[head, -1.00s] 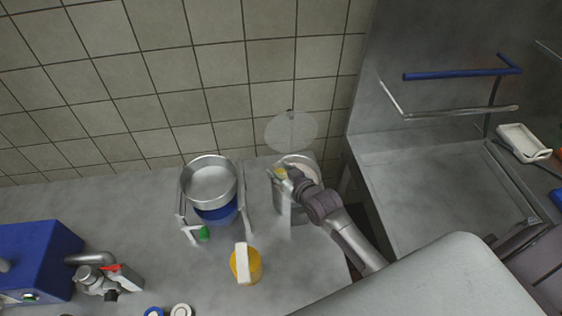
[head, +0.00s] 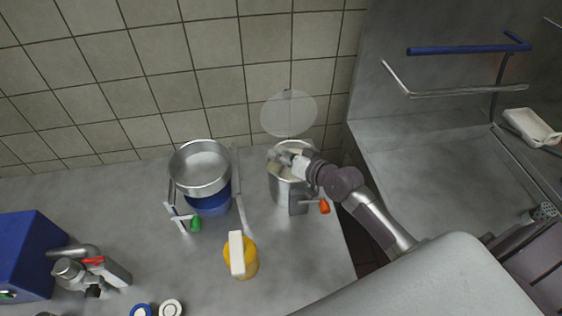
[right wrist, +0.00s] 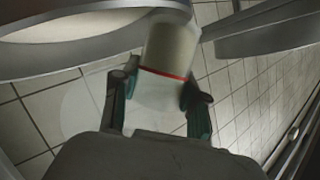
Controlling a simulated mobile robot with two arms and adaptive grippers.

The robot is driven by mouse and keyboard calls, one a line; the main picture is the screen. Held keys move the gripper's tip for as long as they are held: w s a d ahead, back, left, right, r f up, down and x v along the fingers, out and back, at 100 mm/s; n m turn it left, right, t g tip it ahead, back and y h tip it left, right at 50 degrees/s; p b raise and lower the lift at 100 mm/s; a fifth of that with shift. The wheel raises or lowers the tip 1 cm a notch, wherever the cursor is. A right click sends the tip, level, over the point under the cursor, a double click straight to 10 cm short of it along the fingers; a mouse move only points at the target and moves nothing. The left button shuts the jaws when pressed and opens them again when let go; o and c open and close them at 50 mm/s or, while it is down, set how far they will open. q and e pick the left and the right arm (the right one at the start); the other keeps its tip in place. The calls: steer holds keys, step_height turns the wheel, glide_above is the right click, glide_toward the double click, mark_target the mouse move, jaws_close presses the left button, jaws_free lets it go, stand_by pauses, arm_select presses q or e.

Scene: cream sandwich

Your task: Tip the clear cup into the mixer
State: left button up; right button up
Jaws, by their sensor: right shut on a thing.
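My right gripper (head: 286,160) is shut on the clear cup (head: 275,162). In the right wrist view the cup (right wrist: 157,118) sits between the green-padded fingers; it has a red line and pale beige contents toward its far end. The cup lies tilted at the mouth of the right-hand metal mixer (head: 292,190), which has an orange-red handle and a raised clear lid (head: 288,113). The mixer's rim (right wrist: 75,65) shows at upper left in the right wrist view. I cannot tell whether contents are falling. My left gripper is not in view.
A metal bowl on a blue base (head: 200,168) with a green handle stands left of the mixer. A yellow jug with a white handle (head: 240,258) stands in front. A blue machine (head: 28,255) is at far left. The tiled wall is close behind.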

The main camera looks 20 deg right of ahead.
steer(key=shift+d+f+m+y+b, duration=0.1)
steer(key=shift+f+m+y+b, duration=0.3)
steer(key=shift+b, duration=0.4)
steer(key=m+y+b, duration=0.1)
steer(key=m+b, duration=0.1)
steer(key=b, duration=0.1)
steer(key=shift+d+r, duration=0.1)
steer(key=shift+d, duration=0.1)
steer(key=m+b, duration=0.1)
steer(key=y+b, duration=0.1)
steer(key=b, duration=0.1)
steer(key=shift+w+d+r+m+t, duration=0.1)
steer(key=shift+d+r+m+t, duration=0.05)
steer(key=shift+d+m+t, duration=0.25)
steer(key=m+b, duration=0.2)
steer(key=d+m+t+y+b, duration=0.1)
steer(key=m, duration=0.1)
steer(key=shift+r, duration=0.3)
steer(key=shift+w+d+r+m+t+y+b, duration=0.1)
steer(key=shift+d+r+m+t+y+b, duration=0.15)
steer(key=shift+m, duration=0.45)
steer(key=shift+s+r+m+t+b, duration=0.15)
steer(key=shift+m+t+b, duration=0.2)
steer(key=shift+m, duration=0.35)
steer(key=shift+w+d+r+m+t+y+b, duration=0.2)
steer(key=shift+m+t, duration=0.1)
steer(key=shift+m, duration=0.4)
steer(key=shift+f, duration=0.1)
stand_by(2.1)
